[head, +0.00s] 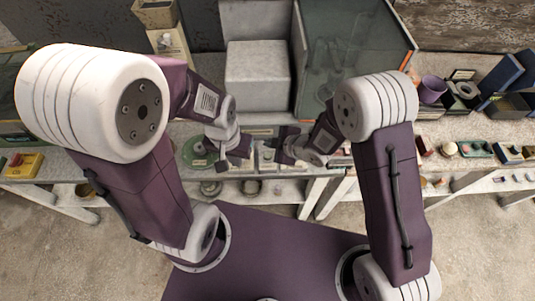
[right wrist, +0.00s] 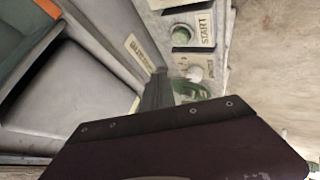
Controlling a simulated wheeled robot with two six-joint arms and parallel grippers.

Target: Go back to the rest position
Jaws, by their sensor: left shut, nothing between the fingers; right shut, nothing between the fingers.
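My left gripper (head: 233,163) hangs above the front part of the bench in the head view, and its jaws are closed with nothing seen between them. My right gripper (head: 284,146) is close by on its right and a little higher in the picture. It is also shut and empty. In the right wrist view a dark finger of the right gripper (right wrist: 157,90) shows above my dark purple wrist part. Beyond it are a green round piece (right wrist: 181,36) near a START label and a white round piece (right wrist: 194,73) by another label.
A bench (head: 335,160) with a lower shelf runs across the view. A grey block (head: 257,76) and a glass-walled case (head: 350,55) stand behind the grippers. A green disc (head: 196,153) lies left of them. At right are a purple cup (head: 432,88) and a blue box (head: 500,73).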

